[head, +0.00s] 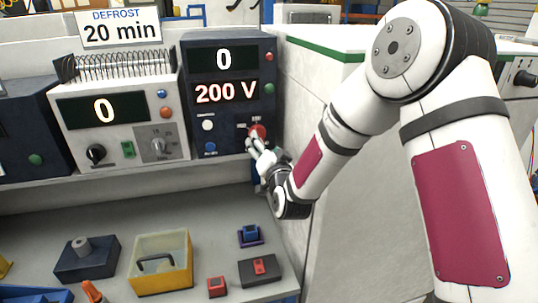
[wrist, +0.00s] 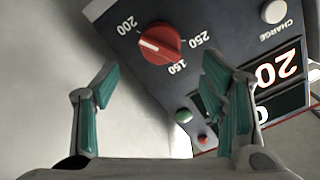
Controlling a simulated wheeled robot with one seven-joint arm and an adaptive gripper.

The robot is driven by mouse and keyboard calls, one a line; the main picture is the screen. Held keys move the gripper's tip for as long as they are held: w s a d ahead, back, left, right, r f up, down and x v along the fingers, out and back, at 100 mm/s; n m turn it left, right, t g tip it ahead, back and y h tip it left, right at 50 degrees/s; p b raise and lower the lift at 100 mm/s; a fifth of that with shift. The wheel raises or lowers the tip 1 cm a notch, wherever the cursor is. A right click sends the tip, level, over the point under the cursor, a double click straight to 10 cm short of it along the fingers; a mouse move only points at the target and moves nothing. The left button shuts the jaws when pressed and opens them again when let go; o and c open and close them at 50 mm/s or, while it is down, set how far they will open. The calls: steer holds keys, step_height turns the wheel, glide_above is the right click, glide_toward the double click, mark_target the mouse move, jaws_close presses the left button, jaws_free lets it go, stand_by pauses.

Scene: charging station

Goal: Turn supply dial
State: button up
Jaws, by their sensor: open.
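The supply unit (head: 226,125) is a dark box on the shelf, its displays reading 0 and 200 V. Its red supply dial (head: 258,131) is at the lower right of its face, partly hidden by my gripper (head: 253,147). In the wrist view, the dial (wrist: 162,45) shows whole, with a white mark pointing towards the 200 label; 150 and 250 are also printed around it. My gripper (wrist: 158,72) is open and empty there, its teal-padded fingers spread below the dial in the picture. The dial appears beyond the fingertips, and I see no contact.
A white unit (head: 115,124) with a coil on top and its own knob stands left of the supply unit. A white wall (head: 293,100) is close on the right. Below, the bench holds a yellow bin (head: 161,279) and several small parts.

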steer(key=v, duration=0.5)
steer(key=shift+s, duration=0.15)
